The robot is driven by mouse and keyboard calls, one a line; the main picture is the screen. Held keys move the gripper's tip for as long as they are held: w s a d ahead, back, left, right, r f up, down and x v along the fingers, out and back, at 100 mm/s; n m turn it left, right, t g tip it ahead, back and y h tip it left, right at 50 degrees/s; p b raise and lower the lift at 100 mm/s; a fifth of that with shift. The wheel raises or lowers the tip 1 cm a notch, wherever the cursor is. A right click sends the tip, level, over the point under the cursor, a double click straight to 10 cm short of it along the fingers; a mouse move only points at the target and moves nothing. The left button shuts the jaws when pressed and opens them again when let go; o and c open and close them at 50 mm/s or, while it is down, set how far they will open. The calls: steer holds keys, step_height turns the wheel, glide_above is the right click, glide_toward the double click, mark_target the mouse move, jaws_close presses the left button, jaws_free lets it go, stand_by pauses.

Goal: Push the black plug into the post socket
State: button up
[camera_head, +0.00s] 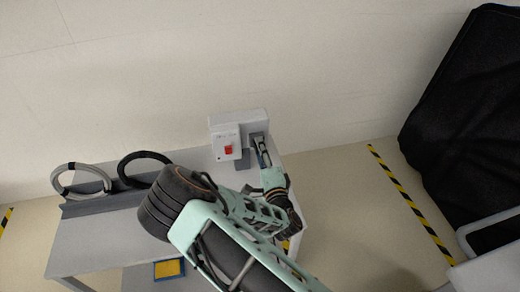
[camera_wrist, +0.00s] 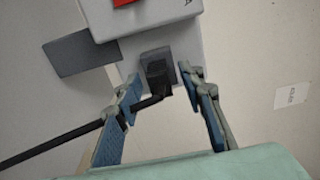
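The black plug (camera_wrist: 158,78) is at the face of the dark grey post socket (camera_wrist: 155,53) in the wrist view. Its cable runs off to the lower left. I cannot tell how deep the plug sits. My gripper (camera_wrist: 158,78) is open, with one blue-padded finger on each side of the plug and a visible gap at least on the right. In the head view my gripper (camera_head: 261,150) is at the right side of the white post box (camera_head: 224,142), and the plug is too small or hidden to make out.
The post box carries a red switch (camera_head: 228,149). A grey plate (camera_wrist: 80,54) sticks out left of the socket. A grey cable loop (camera_head: 78,168) and a black loop (camera_head: 145,154) stand on the grey cart (camera_head: 95,235). A black covered cart (camera_head: 465,100) is at the right.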

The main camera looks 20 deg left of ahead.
steer(key=v, duration=1.1)
steer(key=shift+s, duration=0.2)
steer(key=shift+r, duration=0.1)
